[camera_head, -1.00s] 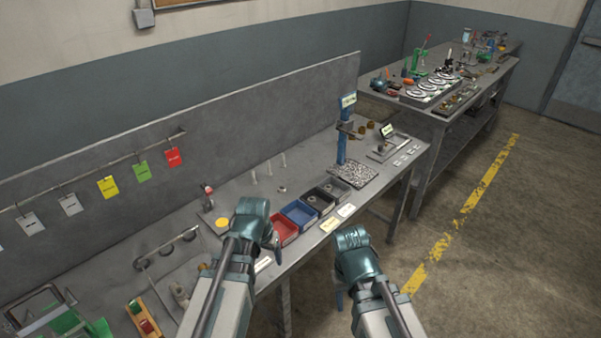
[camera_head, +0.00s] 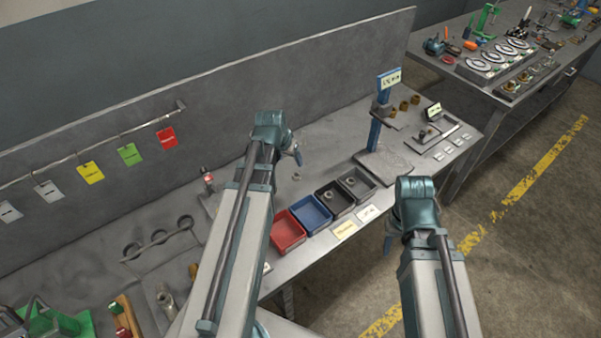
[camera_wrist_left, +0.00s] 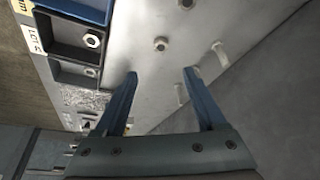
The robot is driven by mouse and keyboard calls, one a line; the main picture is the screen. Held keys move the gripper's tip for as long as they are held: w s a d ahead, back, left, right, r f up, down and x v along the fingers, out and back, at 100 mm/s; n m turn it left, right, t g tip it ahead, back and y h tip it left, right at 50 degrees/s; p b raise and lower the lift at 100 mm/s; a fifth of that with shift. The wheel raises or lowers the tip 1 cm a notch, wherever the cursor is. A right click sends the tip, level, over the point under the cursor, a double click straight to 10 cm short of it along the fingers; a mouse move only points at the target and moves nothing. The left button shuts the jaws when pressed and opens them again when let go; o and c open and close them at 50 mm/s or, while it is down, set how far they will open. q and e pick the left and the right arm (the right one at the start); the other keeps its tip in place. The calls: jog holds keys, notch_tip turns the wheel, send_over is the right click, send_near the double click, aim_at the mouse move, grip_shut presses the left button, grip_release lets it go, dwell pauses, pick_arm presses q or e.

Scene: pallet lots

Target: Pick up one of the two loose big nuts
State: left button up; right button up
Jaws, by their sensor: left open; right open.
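A loose nut (camera_head: 296,177) lies on the grey bench behind the bins; in the left wrist view the nut (camera_wrist_left: 160,44) is on the bare bench top, beyond my fingertips. One nut (camera_head: 329,196) sits in the black bin (camera_head: 345,210) and another nut (camera_head: 351,182) in the grey bin (camera_head: 370,193). My left gripper (camera_head: 297,157) is open and empty above the bench near the loose nut; its two fingers (camera_wrist_left: 160,75) show apart in the left wrist view. My right gripper (camera_head: 388,246) hangs in front of the bench's front edge, empty.
A red bin (camera_head: 287,238) and a blue bin (camera_head: 312,222) stand beside the black bin. A blue post (camera_head: 375,130) stands further right. A back panel (camera_head: 330,70) rises behind.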

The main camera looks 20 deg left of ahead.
aim_at(296, 175)
pick_arm(q)
jog(key=shift+b+x, duration=6.45)
jog(key=shift+x, duration=0.55)
jog(key=shift+s+a, duration=0.1)
jog(key=shift+s, duration=0.15)
jog(key=shift+c, duration=0.4)
grip_shut()
